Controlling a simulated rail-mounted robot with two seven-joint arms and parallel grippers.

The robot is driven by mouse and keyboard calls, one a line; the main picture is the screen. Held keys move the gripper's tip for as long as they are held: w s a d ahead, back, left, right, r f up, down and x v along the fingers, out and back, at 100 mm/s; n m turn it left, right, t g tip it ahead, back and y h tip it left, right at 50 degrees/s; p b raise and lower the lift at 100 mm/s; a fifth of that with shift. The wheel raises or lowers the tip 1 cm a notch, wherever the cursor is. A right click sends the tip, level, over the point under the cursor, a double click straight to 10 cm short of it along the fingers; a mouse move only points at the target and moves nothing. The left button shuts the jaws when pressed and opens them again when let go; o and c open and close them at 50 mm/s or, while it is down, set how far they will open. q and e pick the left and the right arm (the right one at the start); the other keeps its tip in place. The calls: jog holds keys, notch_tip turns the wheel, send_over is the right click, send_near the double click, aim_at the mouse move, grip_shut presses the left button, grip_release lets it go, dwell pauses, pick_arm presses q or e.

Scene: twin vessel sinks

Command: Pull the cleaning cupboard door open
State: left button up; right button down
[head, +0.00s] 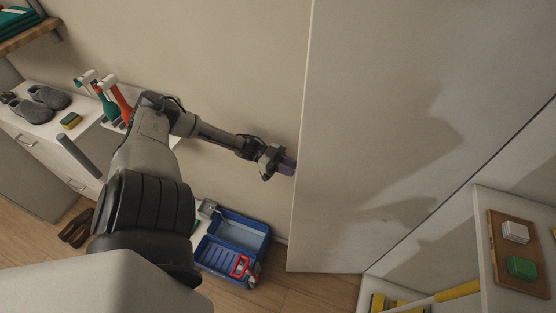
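The cleaning cupboard door (385,130) is a large, pale, upright panel filling the centre right of the head view. It stands open, with the cupboard's inside showing to its right. My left arm reaches across from the left, and my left gripper (287,165) is at the door's left edge, about midway down that edge. Its fingertips are partly hidden at this edge, so I cannot tell whether they touch or grip it. No handle shows on the visible face. My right gripper is out of view.
A shelf at right bears a wooden board (511,285) with a green block (522,267). Yellow items (385,303) are low inside the cupboard. A blue toolbox (243,229) stands open on the wooden floor, left of the door. A white cabinet (55,135) bears grey slippers (48,98).

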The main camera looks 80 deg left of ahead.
pick_arm(q)
jog(key=v, duration=0.4)
jog(key=shift+s+a, duration=0.25)
jog(key=shift+s, duration=0.05)
dwell(0.5)
